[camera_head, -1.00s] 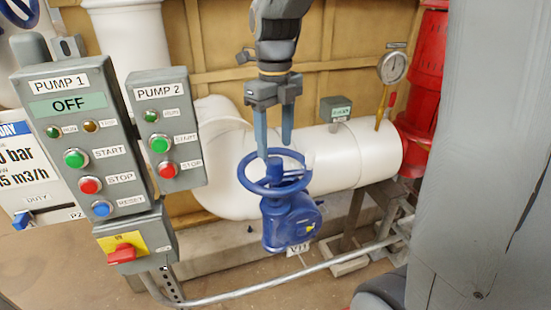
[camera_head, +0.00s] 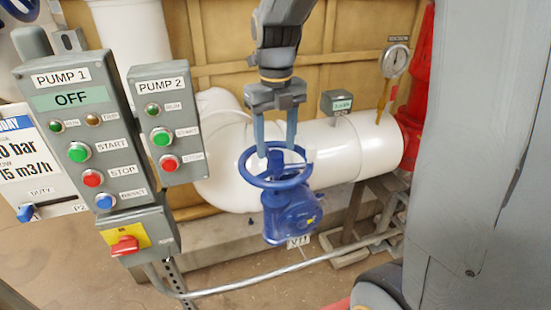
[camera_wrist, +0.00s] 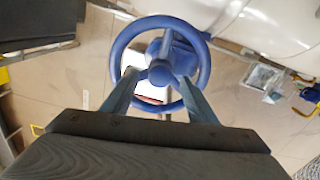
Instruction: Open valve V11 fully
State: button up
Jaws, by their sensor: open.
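The blue handwheel (camera_head: 251,183) of valve V11 lies roughly level on top of its blue gear housing (camera_head: 290,215), in front of the white pipe. A tag reading V11 (camera_head: 299,241) sits below the housing. My gripper (camera_head: 276,154) points down over the wheel, open, with its two blue-grey fingertips at the hub, one on each side in the picture. In the wrist view the wheel (camera_wrist: 203,62) shows whole, and the fingers (camera_wrist: 153,88) reach in from below over its ring toward the hub. I cannot tell whether they touch it.
The PUMP 1 panel (camera_head: 75,125), reading OFF, and the PUMP 2 panel (camera_head: 168,105) stand left of the wheel. A gauge (camera_head: 395,60) and a small grey box (camera_head: 339,103) are on the pipe. A metal conduit (camera_head: 250,290) runs low in front. A grey column fills the right.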

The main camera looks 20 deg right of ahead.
aim_at(276, 154)
jog(key=shift+f+b, duration=0.8)
jog(key=shift+f, duration=1.55)
jog(key=shift+s, duration=0.1)
jog(key=c, duration=0.8)
